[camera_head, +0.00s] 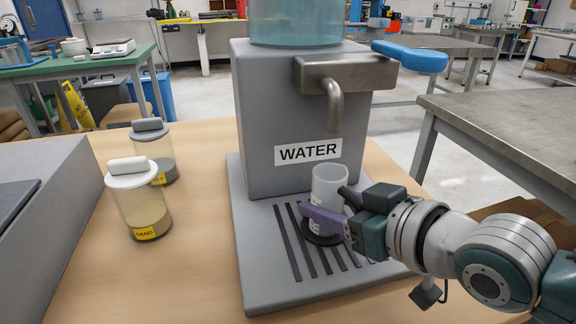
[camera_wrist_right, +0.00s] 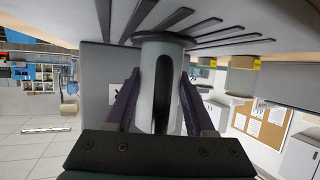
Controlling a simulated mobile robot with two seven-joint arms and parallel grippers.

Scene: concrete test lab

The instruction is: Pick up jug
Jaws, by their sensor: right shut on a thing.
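The jug (camera_head: 328,187) is a clear, pale cylinder with a dark base. It stands upright on the slotted tray of the water dispenser (camera_head: 245,120), below and a little in front of the metal spout (camera_head: 335,105). My right gripper (camera_head: 325,218) comes in from the right and is shut on the jug. In the right wrist view, the jug (camera_wrist_right: 149,70) lies between the two purple fingers of the gripper (camera_wrist_right: 158,105), with its dark handle facing the camera. That view is upside down. My left gripper is not in view.
Two lidded jars stand left of the dispenser: one labelled sand (camera_head: 142,212) and a darker one (camera_head: 158,160) behind it. A grey box (camera_head: 50,200) sits at the left edge. The wooden tabletop (camera_head: 205,260) is clear between. A metal table (camera_head: 510,125) stands at the right.

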